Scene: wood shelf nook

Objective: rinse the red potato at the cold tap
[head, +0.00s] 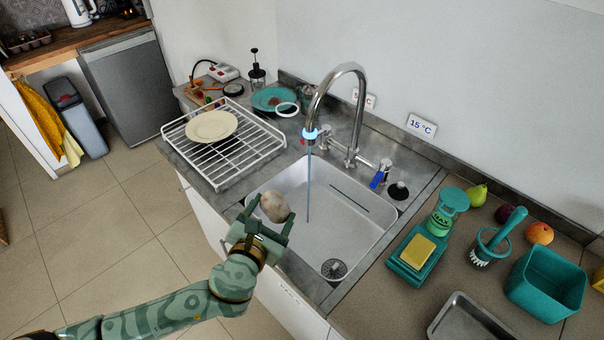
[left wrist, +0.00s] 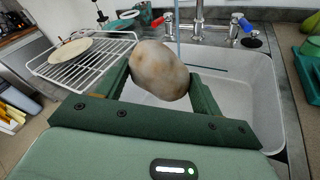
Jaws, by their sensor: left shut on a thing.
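My left gripper (head: 266,217) is shut on a potato (head: 274,207), holding it above the near left edge of the sink (head: 345,245). The potato looks pale brown with darker patches, not clearly red; it also shows between the fingers in the left wrist view (left wrist: 159,71). The tall chrome tap (head: 349,70) has a glowing blue ring at its spout. A thin stream of water (head: 308,185) falls into the sink, to the right of the potato and apart from it in the head view. My right gripper is not in view.
A wire rack (head: 225,160) with a plate (head: 211,125) stands left of the sink. Right of it are a teal tray with a yellow sponge (head: 417,250), a brush (head: 495,240), a teal tub (head: 545,285) and fruit. The basin is largely clear, with a drain strainer (head: 334,269).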

